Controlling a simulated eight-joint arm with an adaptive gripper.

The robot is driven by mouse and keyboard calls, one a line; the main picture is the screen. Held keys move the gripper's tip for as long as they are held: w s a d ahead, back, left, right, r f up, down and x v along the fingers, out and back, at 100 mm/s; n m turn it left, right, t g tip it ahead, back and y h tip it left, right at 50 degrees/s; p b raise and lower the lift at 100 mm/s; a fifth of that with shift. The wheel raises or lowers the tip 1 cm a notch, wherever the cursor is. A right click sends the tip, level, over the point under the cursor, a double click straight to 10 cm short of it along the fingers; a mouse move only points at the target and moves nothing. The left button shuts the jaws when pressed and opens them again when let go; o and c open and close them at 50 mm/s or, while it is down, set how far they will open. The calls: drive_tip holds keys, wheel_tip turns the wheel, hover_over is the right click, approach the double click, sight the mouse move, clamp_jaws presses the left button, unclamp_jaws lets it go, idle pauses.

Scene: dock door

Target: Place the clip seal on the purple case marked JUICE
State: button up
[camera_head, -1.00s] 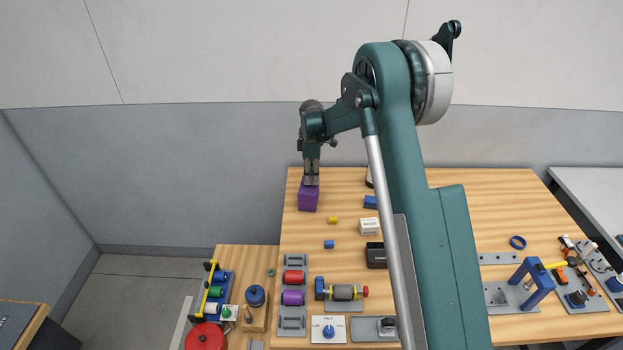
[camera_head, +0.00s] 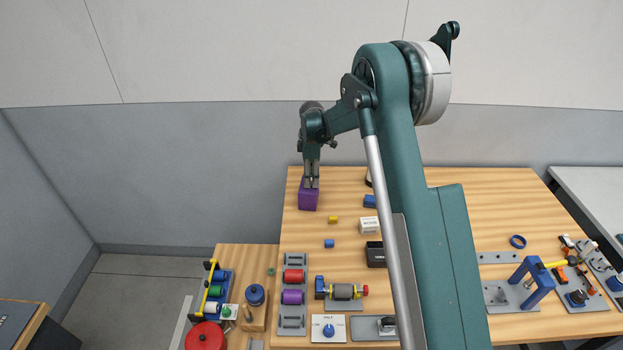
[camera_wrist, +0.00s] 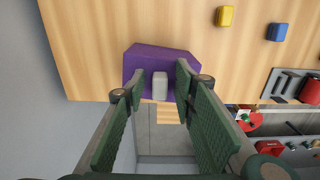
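The purple case (camera_head: 309,197) stands at the back left of the wooden table; no JUICE lettering is readable on it. In the wrist view the purple case (camera_wrist: 160,58) lies below my fingers. A small pale grey block, which looks like the clip seal (camera_wrist: 160,86), is at the case's near edge, between my fingertips. My gripper (camera_head: 311,184) is directly over the case. In the wrist view my gripper (camera_wrist: 160,83) is open, with a gap on each side of the seal. Whether the seal rests fully on the case is hard to tell.
A yellow block (camera_head: 333,220), a blue block (camera_head: 329,244), a white box (camera_head: 369,226) and a black box (camera_head: 376,254) stand right of and nearer than the case. Racks with coloured cylinders (camera_head: 293,297) fill the front left. The table edge (camera_wrist: 85,98) runs close beside the case.

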drive_tip(key=shift+r, duration=0.15)
wheel_tip(320, 180, up, 12)
idle(0.7)
idle(0.5)
drive_tip(key=s+d+r+m+t, duration=0.2)
drive_tip(key=s+d+r+m, duration=0.2)
drive_tip(key=s+d+r, duration=0.5)
drive_tip(key=s+d+r+m+t, duration=0.1)
drive_tip(key=s+d+r+m, duration=0.4)
drive_tip(key=s+r, duration=0.85)
drive_tip(key=s+d+f+m+t, duration=0.1)
drive_tip(key=s+d+f+m, duration=0.1)
drive_tip(key=s, duration=0.8)
drive_tip(key=s+d+f+m+t, duration=0.1)
drive_tip(key=s+d+f+m, duration=0.2)
drive_tip(key=s, duration=0.8)
drive_tip(key=s+d+f+m+t, duration=0.2)
drive_tip(key=s+d+m, duration=0.2)
drive_tip(key=s, duration=0.6)
drive_tip(key=shift+s+f, duration=0.3)
drive_tip(key=shift+s, duration=0.05)
